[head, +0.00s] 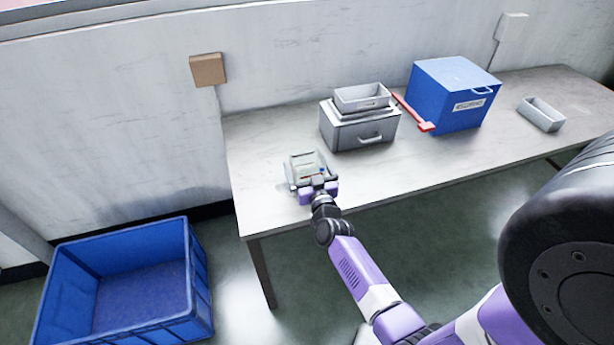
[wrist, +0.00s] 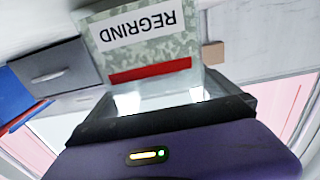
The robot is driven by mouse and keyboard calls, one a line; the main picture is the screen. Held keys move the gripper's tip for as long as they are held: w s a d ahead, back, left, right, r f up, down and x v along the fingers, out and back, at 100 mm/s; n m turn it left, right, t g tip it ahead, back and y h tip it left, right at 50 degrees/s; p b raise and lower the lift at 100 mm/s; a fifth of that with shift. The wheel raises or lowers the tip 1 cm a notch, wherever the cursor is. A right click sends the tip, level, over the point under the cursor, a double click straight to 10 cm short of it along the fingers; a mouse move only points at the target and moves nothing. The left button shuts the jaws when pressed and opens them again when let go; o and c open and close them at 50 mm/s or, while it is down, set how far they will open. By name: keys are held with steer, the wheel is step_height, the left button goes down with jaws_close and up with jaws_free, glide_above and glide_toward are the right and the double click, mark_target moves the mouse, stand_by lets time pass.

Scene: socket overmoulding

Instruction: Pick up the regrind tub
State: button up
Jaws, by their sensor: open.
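The regrind tub (head: 300,160) is a small pale container near the front left of the table. In the wrist view the tub (wrist: 148,48) shows a speckled grey-green face with an upside-down REGRIND label and a red stripe. My gripper (head: 316,181) is at the tub's near side, low over the table's front edge. In the wrist view my gripper (wrist: 163,98) is open, with the tub's labelled face just ahead of it. I cannot tell whether the fingers touch the tub. My gripper hides part of the tub's near side in the head view.
A grey drawer box (head: 345,133) with an open tray (head: 362,98) on top stands behind right. A red-handled tool (head: 413,113) lies beside a blue box (head: 452,97). A small grey bin (head: 541,115) is farther right. A blue crate (head: 197,285) is on the floor left.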

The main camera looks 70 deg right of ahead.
steer(key=shift+w+d+b, duration=0.3)
steer(key=shift+w+d, duration=0.2)
steer(key=shift+d, duration=0.05)
steer(key=shift+w+d, duration=0.4)
steer(key=shift+d, duration=0.1)
steer(key=shift+r, duration=0.15)
steer(key=c, duration=1.7)
steer(key=shift+r, duration=0.1)
